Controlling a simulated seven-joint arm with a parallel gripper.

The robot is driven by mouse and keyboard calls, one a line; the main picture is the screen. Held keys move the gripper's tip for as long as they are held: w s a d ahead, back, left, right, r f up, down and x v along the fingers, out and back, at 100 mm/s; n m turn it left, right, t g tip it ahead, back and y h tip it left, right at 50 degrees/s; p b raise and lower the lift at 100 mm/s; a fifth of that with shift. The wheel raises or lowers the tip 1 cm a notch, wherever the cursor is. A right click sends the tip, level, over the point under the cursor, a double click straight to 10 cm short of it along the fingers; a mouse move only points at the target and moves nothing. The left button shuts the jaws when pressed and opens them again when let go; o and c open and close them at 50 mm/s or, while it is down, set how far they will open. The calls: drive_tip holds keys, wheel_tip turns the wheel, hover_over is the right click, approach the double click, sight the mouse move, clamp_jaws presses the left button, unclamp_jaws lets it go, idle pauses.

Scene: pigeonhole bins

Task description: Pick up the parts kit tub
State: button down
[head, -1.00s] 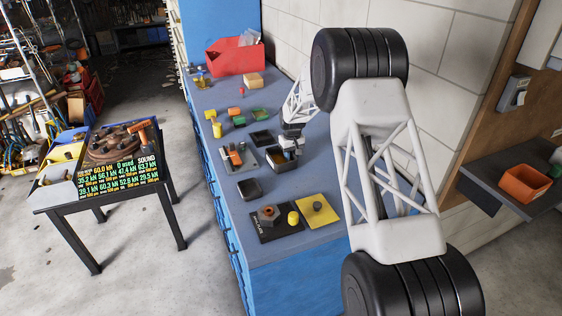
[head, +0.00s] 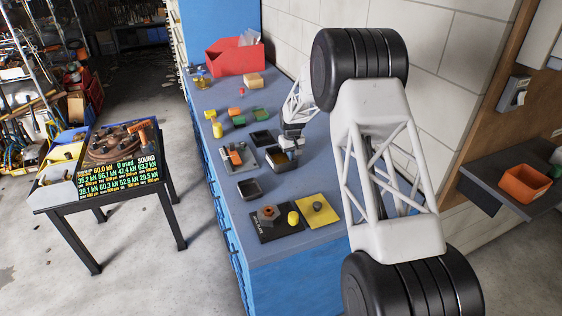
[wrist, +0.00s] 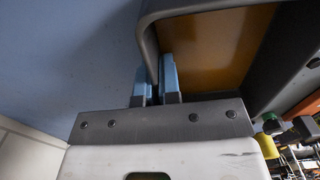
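The parts kit tub appears to be the small dark grey tub (head: 284,166) with a brown-orange inside, on the blue bench beside the wall. In the wrist view its grey rim and wall (wrist: 190,8) fill the upper right, with the orange-brown interior beyond. My gripper (head: 291,143) is at the tub's back edge. In the wrist view its blue fingers (wrist: 157,88) stand close together, one on each side of the tub wall, and look shut on it. The fingertips are small and partly hidden in the head view. I cannot tell whether the tub is clear of the bench.
A dark empty tray (head: 262,139) and a grey plate with an orange part (head: 236,157) lie close by. Another dark tray (head: 249,189) is nearer. A black mat (head: 275,230) and yellow plate (head: 318,210) lie in front. A red bin (head: 235,57) stands at the back.

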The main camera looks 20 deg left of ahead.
drive_tip(key=shift+r, duration=0.1)
drive_tip(key=shift+r, duration=1.7)
drive_tip(key=s+d, duration=0.2)
drive_tip(key=s, duration=0.2)
drive_tip(key=s+d+r, duration=0.1)
drive_tip(key=s+d, duration=0.2)
drive_tip(key=s, duration=0.2)
drive_tip(key=s+d, duration=0.3)
drive_tip(key=s, duration=0.1)
drive_tip(key=shift+s+r, duration=0.2)
drive_tip(key=shift+s, duration=0.15)
drive_tip(key=shift+d, duration=0.1)
drive_tip(key=s+a+r+n, duration=0.2)
drive_tip(key=a+r+n, duration=0.4)
drive_tip(key=a+r, duration=0.3)
drive_tip(key=a, duration=0.4)
drive_tip(key=shift+a+r, duration=0.25)
drive_tip(key=shift+r, duration=0.05)
drive_tip(key=shift+s+r, duration=0.1)
drive_tip(key=shift+s, duration=0.05)
